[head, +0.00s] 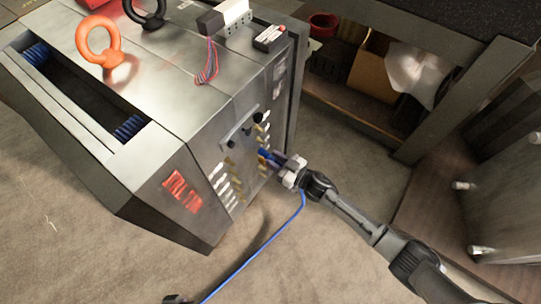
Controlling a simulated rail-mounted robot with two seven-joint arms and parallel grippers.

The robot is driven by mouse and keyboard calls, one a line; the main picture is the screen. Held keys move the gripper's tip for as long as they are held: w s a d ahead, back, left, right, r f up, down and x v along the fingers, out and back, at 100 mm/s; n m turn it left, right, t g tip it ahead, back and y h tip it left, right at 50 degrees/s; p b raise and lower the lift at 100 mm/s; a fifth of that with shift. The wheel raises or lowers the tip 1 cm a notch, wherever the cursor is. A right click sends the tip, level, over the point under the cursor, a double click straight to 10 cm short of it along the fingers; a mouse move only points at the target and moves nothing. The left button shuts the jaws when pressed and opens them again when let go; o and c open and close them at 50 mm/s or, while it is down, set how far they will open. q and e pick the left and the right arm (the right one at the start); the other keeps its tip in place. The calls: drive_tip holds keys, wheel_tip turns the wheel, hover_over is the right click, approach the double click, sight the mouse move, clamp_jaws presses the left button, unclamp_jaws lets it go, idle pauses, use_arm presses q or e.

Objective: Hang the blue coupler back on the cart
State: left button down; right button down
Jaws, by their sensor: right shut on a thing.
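My right gripper (278,163) comes in from the lower right and is shut on the blue coupler (265,155). The coupler is at the side face of the grey steel mould base (160,165), by its rows of brass and light-coloured fittings (222,182). I cannot tell whether it touches a fitting. A blue hose (262,247) hangs from the gripper and runs down to the lower left. A grey panel with pale pegs (505,205) at the right edge may be the cart; I cannot tell.
An orange eyebolt (98,42) and a black one (146,12) stand on the mould base. A bench (480,95) at the back right holds a cardboard box (370,65) and a white cloth (415,72) on its lower shelf. Carpet (330,255) is open below the arm.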

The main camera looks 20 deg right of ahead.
drive_tip(key=shift+s+d+f, duration=0.1)
drive_tip(key=shift+s+d, duration=0.1)
drive_tip(key=shift+d, duration=0.1)
drive_tip(key=shift+p+v, duration=0.8)
drive_tip(key=shift+v, duration=0.65)
drive_tip(key=shift+s+d+p, duration=0.3)
drive_tip(key=shift+s+d, duration=0.1)
drive_tip(key=shift+s, duration=0.15)
drive_tip(key=shift+s+d, duration=0.1)
drive_tip(key=shift+s, duration=0.1)
